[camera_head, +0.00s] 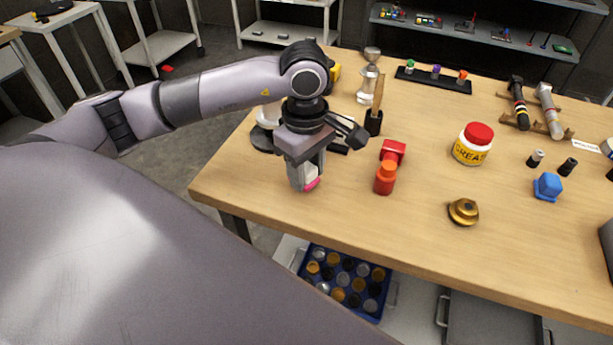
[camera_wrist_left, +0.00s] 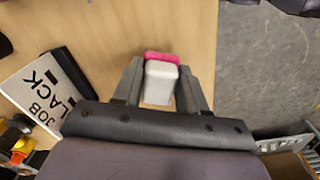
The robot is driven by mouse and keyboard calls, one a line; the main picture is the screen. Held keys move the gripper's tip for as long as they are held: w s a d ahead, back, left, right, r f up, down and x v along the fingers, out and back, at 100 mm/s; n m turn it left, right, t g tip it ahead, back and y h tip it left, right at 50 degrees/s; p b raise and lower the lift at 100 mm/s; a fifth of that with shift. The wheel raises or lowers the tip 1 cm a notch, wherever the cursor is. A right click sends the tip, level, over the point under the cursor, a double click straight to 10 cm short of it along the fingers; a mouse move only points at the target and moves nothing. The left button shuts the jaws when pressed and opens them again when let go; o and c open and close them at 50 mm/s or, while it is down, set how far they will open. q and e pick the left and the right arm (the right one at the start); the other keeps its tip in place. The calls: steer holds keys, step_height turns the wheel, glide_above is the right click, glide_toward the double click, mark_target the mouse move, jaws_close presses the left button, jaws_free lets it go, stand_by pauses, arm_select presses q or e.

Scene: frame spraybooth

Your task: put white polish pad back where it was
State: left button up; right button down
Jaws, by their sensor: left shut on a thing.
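The white polish pad (camera_head: 311,184) is a small pale block with a pink face. My left gripper (camera_head: 306,170) is shut on it, pointing down over the left front part of the table. In the left wrist view the white block (camera_wrist_left: 160,84) with its pink end (camera_wrist_left: 161,57) sits between the two fingers (camera_wrist_left: 158,82). I cannot tell whether the pad touches the tabletop. My right gripper is in neither view.
A yellow-labelled jar (camera_head: 471,147) and a brass piece (camera_head: 463,212) are farther right. Bare tabletop lies in front.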

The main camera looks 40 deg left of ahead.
arm_select(q)
step_height(320, 180, down, 3)
steer(key=shift+r, duration=0.2)
steer(key=shift+f, duration=0.15)
steer(key=o, duration=1)
steer(key=shift+r, duration=0.25)
step_height(320, 180, up, 12)
steer(key=shift+s+f+b, duration=0.1)
steer(key=shift+b, duration=0.35)
